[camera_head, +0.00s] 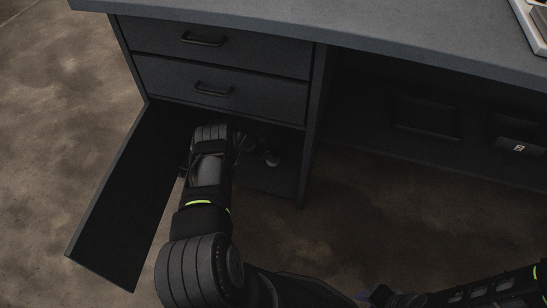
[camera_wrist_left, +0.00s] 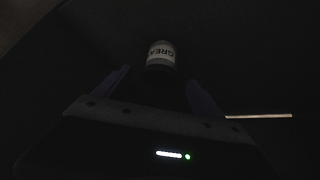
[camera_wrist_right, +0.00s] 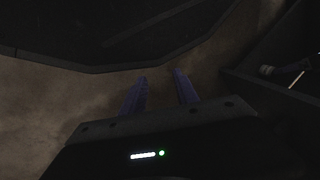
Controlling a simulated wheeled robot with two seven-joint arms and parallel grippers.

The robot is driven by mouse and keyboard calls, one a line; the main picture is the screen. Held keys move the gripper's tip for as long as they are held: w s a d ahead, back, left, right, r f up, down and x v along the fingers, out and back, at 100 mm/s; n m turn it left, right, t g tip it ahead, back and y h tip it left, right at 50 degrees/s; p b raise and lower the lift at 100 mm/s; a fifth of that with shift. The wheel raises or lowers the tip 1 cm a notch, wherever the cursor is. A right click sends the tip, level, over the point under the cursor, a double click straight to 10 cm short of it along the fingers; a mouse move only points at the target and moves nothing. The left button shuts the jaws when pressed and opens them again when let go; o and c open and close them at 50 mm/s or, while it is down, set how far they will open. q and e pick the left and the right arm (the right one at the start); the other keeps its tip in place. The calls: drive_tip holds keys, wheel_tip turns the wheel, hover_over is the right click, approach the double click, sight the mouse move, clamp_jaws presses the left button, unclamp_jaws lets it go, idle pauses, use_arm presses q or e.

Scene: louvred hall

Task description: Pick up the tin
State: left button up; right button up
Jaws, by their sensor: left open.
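The tin (camera_wrist_left: 161,54) is a small dark can with a pale label reading "GREA". In the left wrist view it lies just past my left gripper (camera_wrist_left: 158,76), roughly between the lines of its two fingers. The fingers are spread and nothing is between them. In the head view my left arm reaches into the dark open compartment below the drawers, and its fingers are hard to make out. My right gripper (camera_wrist_right: 160,74) has its fingers apart and empty, over the floor in front of the desk.
The cabinet door (camera_head: 120,195) stands open left of my left arm. Two closed drawers (camera_head: 225,90) are above the compartment, under the desktop (camera_head: 350,22). A side panel (camera_head: 312,130) bounds the compartment on the right. A small object (camera_head: 270,158) shows inside, too dark to identify.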

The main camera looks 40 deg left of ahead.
sight(274, 150)
use_arm(q)
drive_tip(key=shift+b+x, duration=0.7)
drive_tip(key=shift+x, duration=0.45)
drive_tip(key=shift+f, duration=0.15)
drive_tip(key=shift+w+d+f+b, duration=0.1)
drive_tip(key=shift+w+f+b, duration=0.1)
drive_tip(key=shift+f+b, duration=0.3)
drive_tip(key=b+x, duration=0.4)
drive_tip(key=shift+w+b, duration=0.1)
drive_tip(key=shift+b, duration=0.25)
drive_tip(key=shift+r, duration=0.1)
